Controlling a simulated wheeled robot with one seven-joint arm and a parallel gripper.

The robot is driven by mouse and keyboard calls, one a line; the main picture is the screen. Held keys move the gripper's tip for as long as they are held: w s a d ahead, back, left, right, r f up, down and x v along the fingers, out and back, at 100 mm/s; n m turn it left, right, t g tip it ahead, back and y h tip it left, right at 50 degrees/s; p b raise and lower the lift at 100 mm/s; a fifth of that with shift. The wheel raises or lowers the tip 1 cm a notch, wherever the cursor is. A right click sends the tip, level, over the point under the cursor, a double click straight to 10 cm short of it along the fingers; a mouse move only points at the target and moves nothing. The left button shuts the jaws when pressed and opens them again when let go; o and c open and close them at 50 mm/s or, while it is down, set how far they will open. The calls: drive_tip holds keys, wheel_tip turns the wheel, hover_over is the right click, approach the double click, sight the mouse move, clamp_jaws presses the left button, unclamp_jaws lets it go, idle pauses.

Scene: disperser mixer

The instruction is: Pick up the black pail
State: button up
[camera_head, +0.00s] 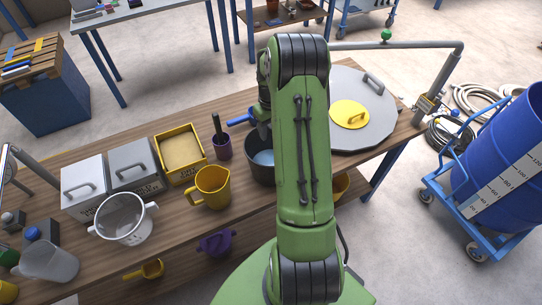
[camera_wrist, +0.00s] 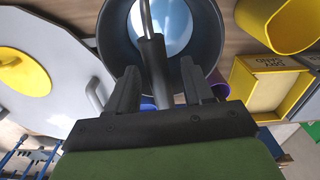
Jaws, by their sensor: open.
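The black pail (camera_head: 258,172) stands on the wooden bench, its right side hidden behind my green arm. Its inside shows pale blue. In the wrist view the dark pail (camera_wrist: 114,32) fills the top middle, with the pale blue surface inside. Its wire handle with a dark grip (camera_wrist: 152,62) reaches down the picture between my fingers. My gripper (camera_wrist: 160,84) is open over the near rim of the pail, one finger on each side of the grip. I cannot tell whether either finger touches it.
Left of the pail are a yellow pitcher (camera_head: 211,188), a purple cup (camera_head: 222,147) with a dark handle and a yellow bin (camera_head: 180,153). A blue scoop (camera_head: 240,117) lies behind. A large grey lid (camera_head: 372,85) with a yellow lid (camera_head: 350,114) is to the right.

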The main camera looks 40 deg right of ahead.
drive_tip(key=shift+f, duration=0.2)
clamp_jaws()
idle(0.3)
drive_tip(key=shift+r, duration=0.1)
idle(1.1)
